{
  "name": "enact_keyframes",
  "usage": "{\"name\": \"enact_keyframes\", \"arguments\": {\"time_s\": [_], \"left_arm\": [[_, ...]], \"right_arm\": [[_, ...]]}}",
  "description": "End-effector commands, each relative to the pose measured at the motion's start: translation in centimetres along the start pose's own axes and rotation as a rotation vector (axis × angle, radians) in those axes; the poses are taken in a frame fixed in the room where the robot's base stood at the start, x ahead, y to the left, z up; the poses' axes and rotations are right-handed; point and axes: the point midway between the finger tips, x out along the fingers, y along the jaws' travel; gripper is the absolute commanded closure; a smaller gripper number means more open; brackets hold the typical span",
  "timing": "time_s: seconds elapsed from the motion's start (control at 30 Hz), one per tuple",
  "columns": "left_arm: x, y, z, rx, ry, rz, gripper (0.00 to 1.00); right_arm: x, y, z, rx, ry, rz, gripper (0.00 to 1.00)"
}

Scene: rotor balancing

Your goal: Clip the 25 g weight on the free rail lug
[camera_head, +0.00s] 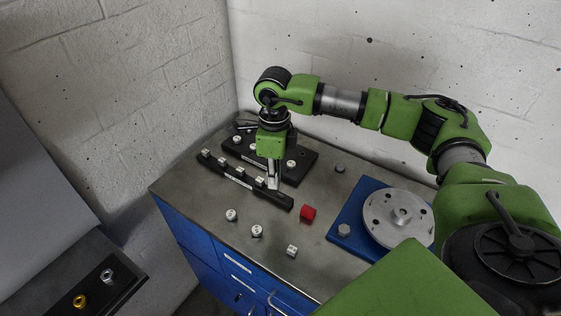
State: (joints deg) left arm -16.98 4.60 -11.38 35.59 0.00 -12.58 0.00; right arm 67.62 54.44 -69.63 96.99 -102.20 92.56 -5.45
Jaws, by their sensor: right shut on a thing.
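My right gripper (273,184) points straight down over the near right part of a black rail (284,201) on the bench. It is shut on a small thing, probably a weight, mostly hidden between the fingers. Several small pale weights or lugs (222,162) stand in a row along the rail, left of the gripper. I cannot read any gram marks, so I cannot tell which is 25 g. The free lug cannot be made out; the fingers cover part of the rail. My left gripper is not in view.
A black plate (303,158) with pale pieces lies behind the rail. A metal rotor disc (382,224) sits on a blue base (346,212) at right. A dark ledge (125,259) is lower left.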

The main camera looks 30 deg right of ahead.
Motion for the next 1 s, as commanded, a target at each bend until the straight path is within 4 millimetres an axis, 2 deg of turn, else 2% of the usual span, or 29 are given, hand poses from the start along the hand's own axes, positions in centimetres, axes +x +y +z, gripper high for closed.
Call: {"name": "enact_keyframes", "arguments": {"time_s": [0.1,0.3,0.57,0.8,1.0], "left_arm": [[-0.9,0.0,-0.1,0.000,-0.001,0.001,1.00],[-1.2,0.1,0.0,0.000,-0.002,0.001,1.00],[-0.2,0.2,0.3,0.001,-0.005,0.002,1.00],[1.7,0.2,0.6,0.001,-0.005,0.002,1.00],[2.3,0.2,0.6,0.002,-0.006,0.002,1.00]], "right_arm": [[-0.1,-1.6,-0.6,0.219,0.007,-0.002,1.00],[0.3,-2.8,-1.1,0.390,0.013,-0.006,1.00],[2.0,-2.9,-1.2,0.402,0.014,-0.007,1.00],[5.0,-2.9,-1.2,0.401,0.013,-0.006,1.00],[5.8,-2.9,-1.2,0.400,0.013,-0.006,1.00]]}}
